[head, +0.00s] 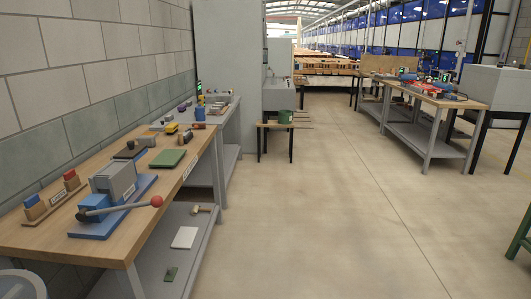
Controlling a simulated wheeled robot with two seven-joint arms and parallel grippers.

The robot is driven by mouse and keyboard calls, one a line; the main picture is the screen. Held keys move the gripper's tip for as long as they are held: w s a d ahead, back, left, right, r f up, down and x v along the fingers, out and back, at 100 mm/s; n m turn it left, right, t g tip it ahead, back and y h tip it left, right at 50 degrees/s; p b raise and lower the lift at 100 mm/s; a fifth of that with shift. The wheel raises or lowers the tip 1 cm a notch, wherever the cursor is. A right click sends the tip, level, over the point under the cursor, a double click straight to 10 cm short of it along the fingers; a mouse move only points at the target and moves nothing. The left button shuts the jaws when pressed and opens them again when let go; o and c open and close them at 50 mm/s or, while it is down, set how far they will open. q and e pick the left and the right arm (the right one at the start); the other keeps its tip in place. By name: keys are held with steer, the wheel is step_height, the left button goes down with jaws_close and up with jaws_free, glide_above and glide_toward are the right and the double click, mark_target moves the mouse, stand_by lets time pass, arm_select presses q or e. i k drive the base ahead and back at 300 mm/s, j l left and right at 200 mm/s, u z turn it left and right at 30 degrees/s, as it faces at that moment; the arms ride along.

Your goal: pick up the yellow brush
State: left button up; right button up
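A small yellow object (171,128), which may be the yellow brush, sits toward the far end of the benches along the left wall. It is too small for me to make out bristles or a handle. Dark and red-brown items stand close around it. Neither of my grippers shows in the head view.
The near wooden bench (40,238) carries a blue lever press (97,212), a green plate (168,158) and small blocks. A grey bench (225,122) stands beyond. A green pot (286,116) is on a low table. Open floor (330,210) lies right; another bench (425,93) stands far right.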

mark_target(171, 128)
steer(key=i+l, duration=0.15)
steer(key=i, duration=1.05)
steer(key=i+l, duration=0.15)
steer(key=i, duration=1.05)
